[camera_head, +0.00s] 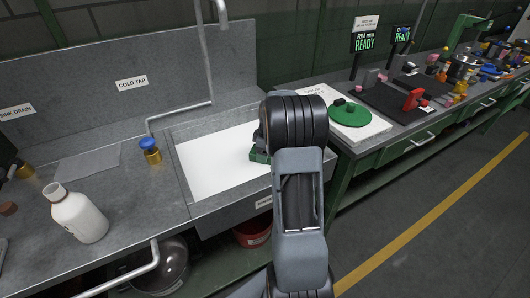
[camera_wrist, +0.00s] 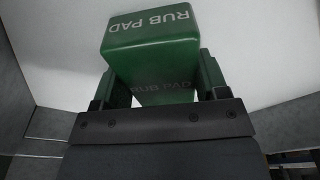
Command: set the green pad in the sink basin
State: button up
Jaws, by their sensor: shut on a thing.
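The green pad, lettered "RUB PAD", fills the upper middle of the wrist view (camera_wrist: 150,38). My gripper (camera_wrist: 155,95) is shut on it, with a finger on each side. In the head view a small piece of green (camera_head: 259,156) shows beside my arm, over the sink; my arm hides the rest of the pad and the gripper. The sink basin (camera_head: 215,165) has a white inside. I cannot tell whether the pad touches the basin floor.
A tap pipe (camera_head: 180,112) rises behind the basin, with a blue-knobbed valve (camera_head: 150,148) at its left. A white bottle (camera_head: 80,215) stands on the left counter. A green disc (camera_head: 349,113) lies on a pale board at the right. Under the sink is a red bucket (camera_head: 252,234).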

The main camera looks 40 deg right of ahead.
jog(key=shift+f, duration=0.1)
jog(key=shift+f, duration=0.1)
jog(key=o, duration=0.9)
